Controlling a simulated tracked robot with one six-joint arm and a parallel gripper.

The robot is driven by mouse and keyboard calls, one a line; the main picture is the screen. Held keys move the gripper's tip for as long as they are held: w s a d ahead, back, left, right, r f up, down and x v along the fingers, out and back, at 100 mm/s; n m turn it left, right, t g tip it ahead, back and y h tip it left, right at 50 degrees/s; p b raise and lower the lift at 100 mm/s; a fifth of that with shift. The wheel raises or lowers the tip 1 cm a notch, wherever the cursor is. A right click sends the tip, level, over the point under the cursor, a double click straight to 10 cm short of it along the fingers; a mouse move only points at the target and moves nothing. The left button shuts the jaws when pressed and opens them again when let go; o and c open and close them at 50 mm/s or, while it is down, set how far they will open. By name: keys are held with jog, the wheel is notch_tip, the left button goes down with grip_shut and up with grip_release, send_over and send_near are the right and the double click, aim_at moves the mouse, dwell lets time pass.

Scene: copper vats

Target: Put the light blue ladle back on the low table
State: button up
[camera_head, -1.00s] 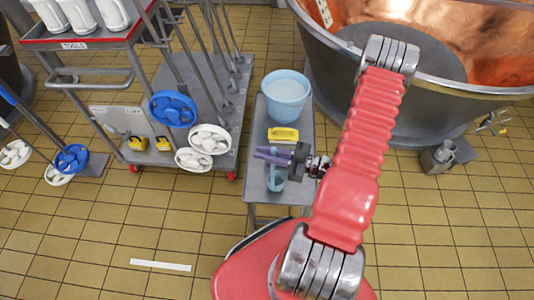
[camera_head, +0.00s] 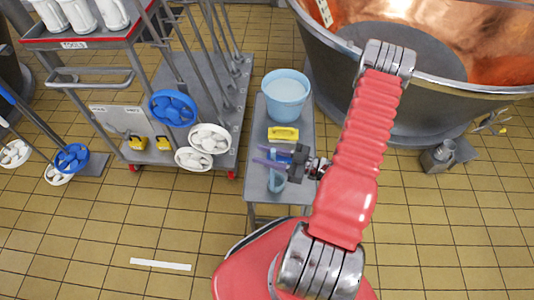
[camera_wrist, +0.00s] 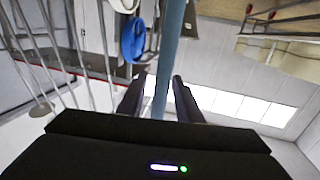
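The light blue ladle (camera_head: 277,183) is upright at the front part of the low grey table (camera_head: 258,195); whether its bottom touches the top I cannot tell. In the wrist view its handle (camera_wrist: 171,50) runs between my two dark fingers. My gripper (camera_head: 269,157) is above the near half of the table, pointing left, with its two fingers apart. The wrist view also shows my gripper (camera_wrist: 160,95), with thin gaps beside the handle. The gripper partly hides the ladle in the head view.
A light blue bucket (camera_head: 286,92) and a yellow brush or block (camera_head: 283,133) stand farther back on the table. A tool trolley (camera_head: 190,130) is to the left, and a large copper vat (camera_head: 440,92) is at the right. Tiled floor in front is free.

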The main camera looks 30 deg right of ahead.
jog(key=shift+r, duration=0.1)
jog(key=v, duration=1.2)
dwell(0.6)
